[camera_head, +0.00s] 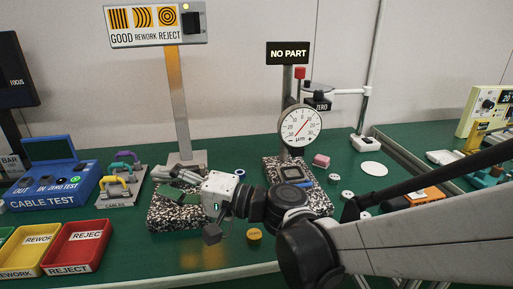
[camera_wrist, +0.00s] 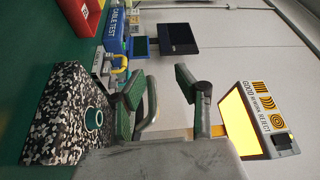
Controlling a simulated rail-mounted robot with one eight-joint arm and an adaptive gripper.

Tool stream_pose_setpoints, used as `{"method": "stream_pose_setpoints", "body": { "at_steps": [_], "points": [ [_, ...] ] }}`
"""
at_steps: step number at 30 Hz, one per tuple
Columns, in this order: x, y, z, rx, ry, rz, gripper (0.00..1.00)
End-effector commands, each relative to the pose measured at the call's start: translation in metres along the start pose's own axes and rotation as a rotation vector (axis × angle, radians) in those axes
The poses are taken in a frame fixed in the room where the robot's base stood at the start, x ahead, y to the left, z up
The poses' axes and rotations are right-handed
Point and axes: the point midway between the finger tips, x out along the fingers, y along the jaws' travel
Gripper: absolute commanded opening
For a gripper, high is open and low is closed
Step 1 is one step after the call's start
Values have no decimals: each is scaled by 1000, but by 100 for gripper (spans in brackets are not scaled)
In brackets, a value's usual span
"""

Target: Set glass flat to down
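My gripper (camera_head: 178,185) hangs over the left speckled granite block (camera_head: 160,217), its fingers pointing left. In the wrist view, its two green-padded fingers (camera_wrist: 160,90) stand apart with a gap between them. A green-rimmed round piece with a dark centre (camera_wrist: 93,119) lies on the granite block (camera_wrist: 45,125), off to the left of the fingers. It may be the glass flat, but I cannot tell for certain. A pale curved shape shows behind the fingers, and I cannot tell what it is. My gripper hides part of the block in the head view.
A lamp sign (camera_head: 155,24) stands on a post behind the block. A dial gauge (camera_head: 300,126) stands over another granite block to the right. The blue cable tester (camera_head: 55,184), handled cable fixture (camera_head: 119,190) and red reject bin (camera_head: 76,247) are at left. A yellow knob (camera_head: 254,235) sits in front.

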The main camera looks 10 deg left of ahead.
Motion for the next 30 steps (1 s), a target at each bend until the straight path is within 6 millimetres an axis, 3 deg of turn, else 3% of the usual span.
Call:
{"method": "stream_pose_setpoints", "body": {
  "at_steps": [10, 30],
  "points": [
    [-3, 0, 0, 0, 1, 0, 30],
    [-34, 5, -1, 0, 0, 0, 30]
  ]
}}
